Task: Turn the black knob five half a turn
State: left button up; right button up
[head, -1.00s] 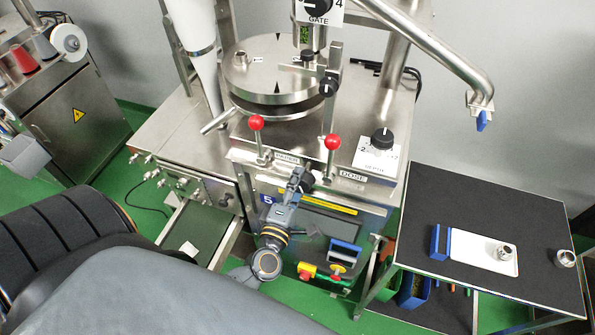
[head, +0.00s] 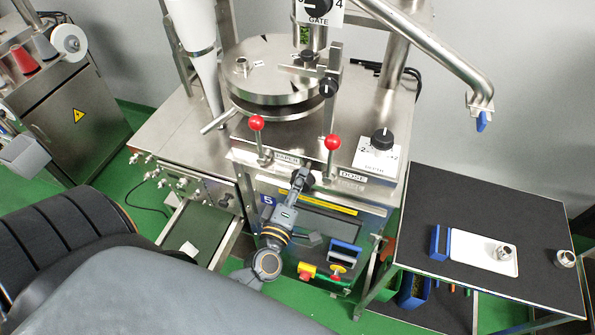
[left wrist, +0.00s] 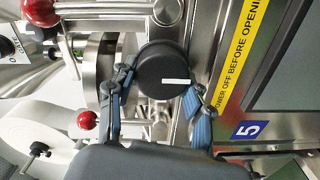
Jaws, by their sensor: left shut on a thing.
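The black knob (left wrist: 163,68) is round with a white pointer line and sits on the front of the steel machine, near the blue "5" label (left wrist: 247,129). In the left wrist view its pointer lies nearly level, toward the right. My left gripper (left wrist: 160,97) has one finger on each side of the knob and is shut on it. In the head view my left gripper (head: 301,180) covers most of the knob, below the two red-balled levers. The blue "5" label (head: 268,199) shows left of my gripper. My right gripper is not in view.
Red-balled levers (head: 256,123) stand just above the knob. A DEPTH dial (head: 382,138) and a GATE dial (head: 318,7) are other black knobs on the machine. A yellow warning strip (left wrist: 240,55) and a dark screen lie beside the knob. A black table (head: 450,190) stands at right.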

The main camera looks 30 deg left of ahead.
pick_arm(q)
jog(key=o, duration=1.2)
jog(key=shift+c, duration=0.2)
jog(key=shift+s, duration=0.15)
jog(key=v, duration=1.1)
jog(key=shift+s, duration=0.35)
jog(key=shift+d+f, duration=0.1)
